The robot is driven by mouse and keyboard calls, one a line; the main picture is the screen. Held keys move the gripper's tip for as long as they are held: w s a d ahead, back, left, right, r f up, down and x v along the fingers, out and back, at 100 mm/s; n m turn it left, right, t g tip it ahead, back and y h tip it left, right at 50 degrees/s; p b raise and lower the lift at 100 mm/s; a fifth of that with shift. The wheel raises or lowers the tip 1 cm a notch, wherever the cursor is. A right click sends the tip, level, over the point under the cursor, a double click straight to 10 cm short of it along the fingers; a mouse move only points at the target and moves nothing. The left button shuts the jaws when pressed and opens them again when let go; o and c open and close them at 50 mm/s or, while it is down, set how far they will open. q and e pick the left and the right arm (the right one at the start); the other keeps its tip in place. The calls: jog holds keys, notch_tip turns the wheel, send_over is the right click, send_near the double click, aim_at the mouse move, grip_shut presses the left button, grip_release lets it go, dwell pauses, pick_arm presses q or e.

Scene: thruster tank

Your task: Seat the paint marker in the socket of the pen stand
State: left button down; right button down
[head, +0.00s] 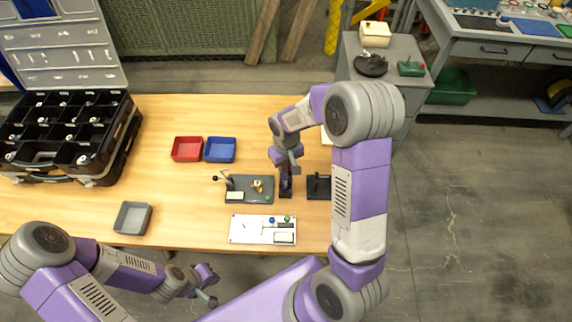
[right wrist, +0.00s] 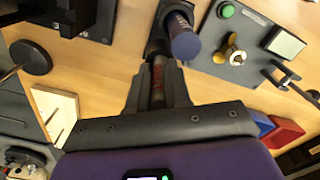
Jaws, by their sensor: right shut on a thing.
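My right gripper (head: 286,168) points down over a small black stand (head: 285,192), which appears to be the pen stand, on the wooden table. In the right wrist view the right gripper (right wrist: 158,85) is shut on a slim dark-red rod (right wrist: 158,72), which appears to be the paint marker. Beyond the fingertips, a purple round-ended cylinder (right wrist: 184,45) stands at the dark stand. The socket and the marker's lower end are hidden, so I cannot tell whether the marker is in it. My left gripper (head: 209,287) is off the table's front edge, too small to judge.
A dark board with small parts (head: 258,187) lies left of the stand, and a black fixture (head: 318,186) stands right. Red (head: 187,149) and blue (head: 220,150) bins stand behind; a grey bin (head: 132,218) is at left.

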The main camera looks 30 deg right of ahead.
jog(key=shift+f, duration=0.35)
dwell(0.3)
jog(key=c, duration=1)
grip_release()
notch_tip(320, 180, up, 8)
jog(key=shift+p, duration=0.95)
notch_tip(320, 180, up, 4)
jog(key=p, duration=0.3)
jog(key=shift+f, duration=0.1)
jog(key=shift+f, duration=0.1)
